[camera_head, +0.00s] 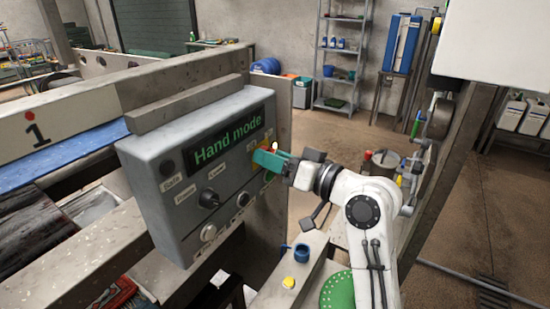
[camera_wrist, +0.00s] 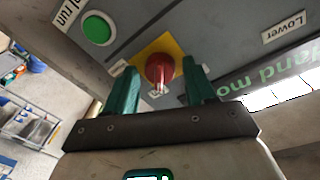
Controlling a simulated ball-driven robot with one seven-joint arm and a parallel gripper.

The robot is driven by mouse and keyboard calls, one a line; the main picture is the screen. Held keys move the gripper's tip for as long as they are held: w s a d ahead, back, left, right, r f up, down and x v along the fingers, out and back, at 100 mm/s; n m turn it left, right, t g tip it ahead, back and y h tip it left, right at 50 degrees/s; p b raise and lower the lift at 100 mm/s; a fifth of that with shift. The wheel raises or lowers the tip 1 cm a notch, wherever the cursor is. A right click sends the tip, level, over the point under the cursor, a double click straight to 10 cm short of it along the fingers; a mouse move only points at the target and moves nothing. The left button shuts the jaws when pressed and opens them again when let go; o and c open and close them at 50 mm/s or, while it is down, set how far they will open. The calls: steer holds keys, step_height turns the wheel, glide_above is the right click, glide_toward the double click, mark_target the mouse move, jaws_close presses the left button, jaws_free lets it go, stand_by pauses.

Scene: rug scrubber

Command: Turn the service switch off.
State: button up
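A grey control box (camera_head: 205,170) carries a display reading "Hand mode". In the wrist view, a red knob (camera_wrist: 160,69) sits on a yellow plate (camera_wrist: 174,46) on the panel face; its label is not readable, so I cannot confirm it is the service switch. My gripper (camera_head: 262,158) is at the right side of the panel and hides most of that knob in the head view. In the wrist view, my gripper's green fingers (camera_wrist: 160,82) stand open on either side of the red knob, with visible gaps. The gripper is empty.
A green button (camera_wrist: 97,29) sits near the knob. A black rotary knob (camera_head: 209,198) and pale button (camera_head: 208,232) are lower on the panel. A beam (camera_head: 185,103) lies along the box top. A ledge with a blue cup (camera_head: 301,252) is below my arm.

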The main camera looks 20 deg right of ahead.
steer(key=c, duration=0.9)
steer(key=shift+o, duration=0.2)
steer(key=shift+f+n+b, duration=0.2)
steer(key=shift+n+b, duration=0.1)
steer(key=shift+b, duration=0.35)
steer(key=n+b, duration=0.8)
steer(key=b, duration=0.2)
steer(key=n+y+b, duration=0.1)
steer(key=n+b, duration=0.7)
steer(key=b, duration=0.1)
steer(key=shift+d+y+b, duration=0.1)
steer(key=shift+y+b, duration=0.2)
steer(key=shift+b, duration=0.1)
steer(key=o, duration=1)
